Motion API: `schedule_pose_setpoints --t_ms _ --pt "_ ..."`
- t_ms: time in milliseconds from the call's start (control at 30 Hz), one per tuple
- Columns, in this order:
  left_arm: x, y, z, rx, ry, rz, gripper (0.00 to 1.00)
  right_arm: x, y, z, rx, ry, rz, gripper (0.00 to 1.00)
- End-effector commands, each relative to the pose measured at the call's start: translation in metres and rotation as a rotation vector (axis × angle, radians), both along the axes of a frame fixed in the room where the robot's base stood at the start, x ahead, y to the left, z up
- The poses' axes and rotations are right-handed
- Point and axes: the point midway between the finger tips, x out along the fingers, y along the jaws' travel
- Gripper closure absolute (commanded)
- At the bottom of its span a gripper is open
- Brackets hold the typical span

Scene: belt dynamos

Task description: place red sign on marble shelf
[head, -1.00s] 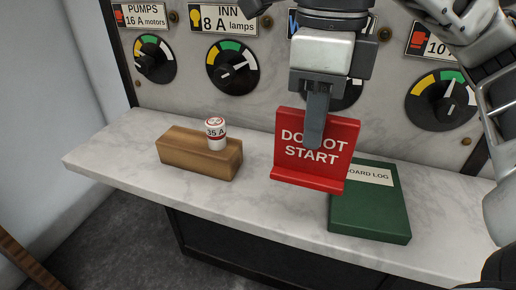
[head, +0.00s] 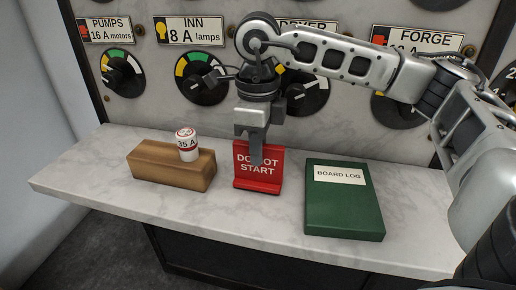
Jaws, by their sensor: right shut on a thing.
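The red sign (head: 258,178), lettered "DO NOT START", is upright at the marble shelf (head: 240,222), between the wooden block and the green book. Its base looks to be at the shelf top; I cannot tell for certain whether it touches. My right gripper (head: 257,152) comes down from above and is shut on the sign's upper edge. One finger shows in front of the lettering and hides part of it; the other finger is hidden behind the sign. My left gripper is not in view.
A wooden block (head: 155,165) stands left of the sign, with a white "35 A" fuse (head: 186,146) upright on it. A green book (head: 345,212) labelled "BOARD LOG" lies to the right. Behind rises a marble panel with dials (head: 202,78). The shelf's front strip is clear.

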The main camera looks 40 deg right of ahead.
Motion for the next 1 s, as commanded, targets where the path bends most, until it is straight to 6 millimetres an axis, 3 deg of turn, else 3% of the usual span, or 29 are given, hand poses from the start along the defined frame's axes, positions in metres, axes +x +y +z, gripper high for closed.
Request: schedule_pose_setpoints --t_ms 433,467,533,833,1000 --pt "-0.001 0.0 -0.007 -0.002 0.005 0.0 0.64 0.0 0.0 -0.01 0.001 0.0 0.0 1.0" --pt "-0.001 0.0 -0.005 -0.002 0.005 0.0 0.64 -0.001 0.0 -0.009 0.001 0.001 0.0 0.8" --pt "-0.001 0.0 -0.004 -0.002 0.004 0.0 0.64 -0.001 0.0 -0.008 0.001 0.001 0.0 0.64" --pt "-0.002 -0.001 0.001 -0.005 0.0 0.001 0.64 0.0 0.0 -0.006 0.001 -0.001 0.0 0.64" --pt "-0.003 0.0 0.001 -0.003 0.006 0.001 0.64 0.001 0.001 0.012 0.002 -0.005 0.0 0.64"
